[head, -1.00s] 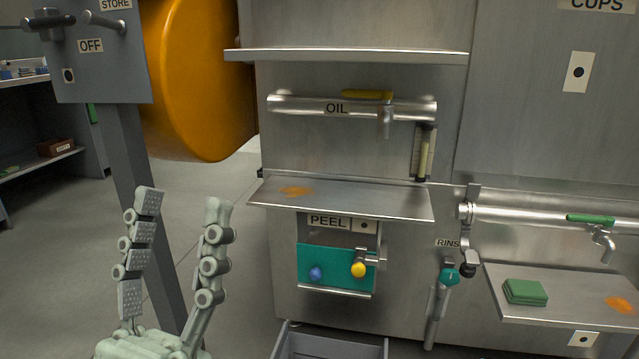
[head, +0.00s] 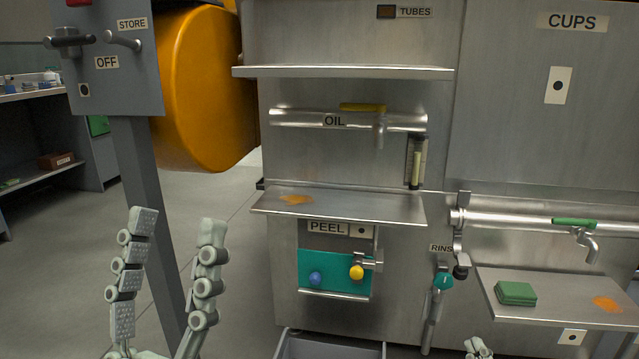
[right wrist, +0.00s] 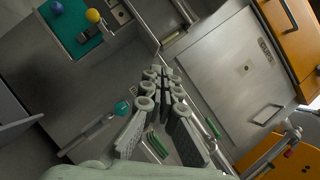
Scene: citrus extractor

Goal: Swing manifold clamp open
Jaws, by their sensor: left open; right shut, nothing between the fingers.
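The lower metal manifold pipe (head: 510,219) runs across the right of the head view with a green-handled tap. A dark metal clamp (head: 461,238) sits around its left end, its lower part hanging below the pipe; whether it is latched cannot be told. My left gripper (head: 177,220) is open and empty at the lower left, well apart from the pipe. Only a small part of my right gripper (head: 478,348) shows at the bottom edge, below the clamp. In the right wrist view my right gripper (right wrist: 160,75) has its fingers together, empty, partly covering the panel behind.
A teal-handled hose nozzle (head: 444,283) hangs below the clamp. A shelf with green pads (head: 516,293) juts out at right. The PEEL recess (head: 335,285), an open bin (head: 330,346) and a steel ledge (head: 340,205) are in the middle. A grey post (head: 145,180) stands at left.

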